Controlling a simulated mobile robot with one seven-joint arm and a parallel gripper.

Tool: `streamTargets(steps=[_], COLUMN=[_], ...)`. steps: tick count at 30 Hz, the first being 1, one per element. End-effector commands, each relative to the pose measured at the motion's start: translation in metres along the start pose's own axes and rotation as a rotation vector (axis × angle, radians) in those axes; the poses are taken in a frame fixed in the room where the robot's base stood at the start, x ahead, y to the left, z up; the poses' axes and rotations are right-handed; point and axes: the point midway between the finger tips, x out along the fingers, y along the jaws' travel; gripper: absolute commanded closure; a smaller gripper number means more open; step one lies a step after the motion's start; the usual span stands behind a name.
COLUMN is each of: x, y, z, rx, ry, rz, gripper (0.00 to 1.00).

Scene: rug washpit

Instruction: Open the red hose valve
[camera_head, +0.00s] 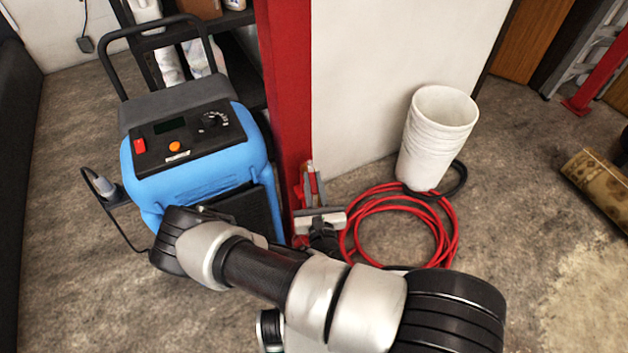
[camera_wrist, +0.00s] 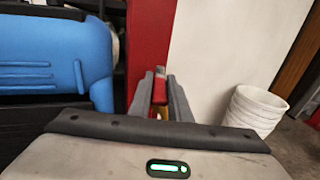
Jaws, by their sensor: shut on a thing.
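The red valve handle (camera_wrist: 159,84) shows between my gripper's two fingers in the wrist view, with a yellowish part below it. My gripper (camera_wrist: 158,92) is shut on this handle, its grey fingers on either side. In the head view my gripper (camera_head: 310,188) is low beside the foot of the red post, and only a small part of the red valve (camera_head: 309,168) shows at the fingers. The rest of the valve is hidden by the fingers and gripper body, so I cannot tell how far it is turned.
A red hose (camera_head: 446,235) lies coiled on the floor to the right, by a stack of white buckets (camera_head: 437,130). A blue machine (camera_head: 200,170) stands close on the left. The red post (camera_head: 287,100) and white wall (camera_head: 385,60) rise behind the gripper.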

Motion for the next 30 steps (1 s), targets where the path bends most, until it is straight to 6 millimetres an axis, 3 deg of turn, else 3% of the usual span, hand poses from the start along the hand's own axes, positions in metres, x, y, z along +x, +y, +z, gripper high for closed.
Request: streamTargets(steps=[12, 13, 16, 25, 30], x=[-0.001, -0.001, -0.001, -0.001, -0.016], y=[0.0, 0.0, 0.0, 0.0, 0.0], z=[-0.001, -0.001, -0.001, 0.0, 0.0], rx=[-0.001, -0.001, -0.001, -0.001, -0.001], ry=[0.003, 0.003, 0.002, 0.001, 0.002], rz=[0.003, 0.003, 0.003, 0.003, 0.002], gripper=[1.0, 0.8, 0.64, 0.64, 0.64])
